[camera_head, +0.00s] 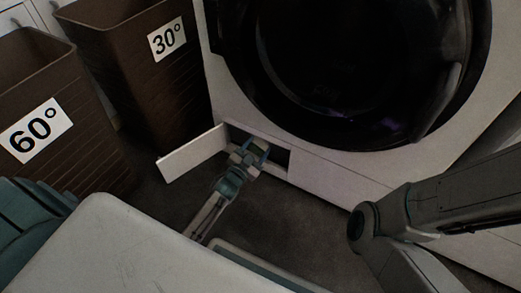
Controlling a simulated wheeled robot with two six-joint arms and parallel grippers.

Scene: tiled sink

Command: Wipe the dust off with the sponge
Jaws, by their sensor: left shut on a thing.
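My left gripper (254,154) reaches into a small open compartment (282,157) low on the front of a white washing machine. It is shut on a small pale thing between its blue fingers, which looks like the sponge (259,149). The sponge is at the compartment's mouth; whether it touches the inside cannot be told. The compartment's white flap door (193,153) stands open to the left of the gripper. The inside is dark, and no dust can be made out. My right arm shows at the right, but its gripper is out of view.
The washing machine (320,174) with its big dark round door (345,70) fills the upper right. Brown baskets marked 60° (90,125) and 30° (130,60) stand at the left, close to the flap. Dark floor (280,215) lies clear before the machine.

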